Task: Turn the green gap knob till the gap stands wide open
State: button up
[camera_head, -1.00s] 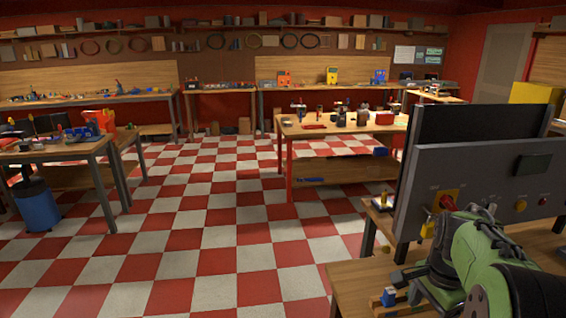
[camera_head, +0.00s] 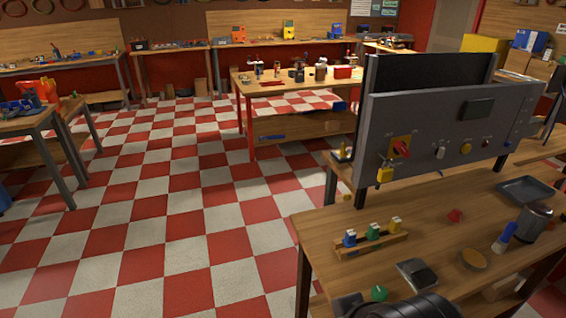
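A small round green knob-like piece (camera_head: 379,293) shows low in the head view, at the front of the wooden bench (camera_head: 330,213). Dark parts that look like my arm are just below and beside it and hide what it is mounted on. A green-topped piece (camera_head: 373,232) stands between a blue one (camera_head: 350,239) and a yellow one (camera_head: 395,225) in a wooden rack. I cannot tell for certain which green piece is the gap knob, and no gap is clearly visible. My gripper cannot be made out in the head view.
A grey panel (camera_head: 440,155) with a red switch (camera_head: 402,148), yellow and red buttons and a small dark display stands behind the bench. A yellow padlock (camera_head: 385,175) hangs at its left. A dark tray (camera_head: 526,190) and a grey cylinder (camera_head: 534,219) lie right. Checkered floor is clear left.

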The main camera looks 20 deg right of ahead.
aim_at(379, 294)
jog(key=l+u, duration=0.2)
jog(key=u, duration=0.15)
jog(key=k+l+u, duration=0.15)
jog(key=u, duration=0.2)
jog(key=k+l+u, duration=0.1)
jog(key=u, duration=0.3)
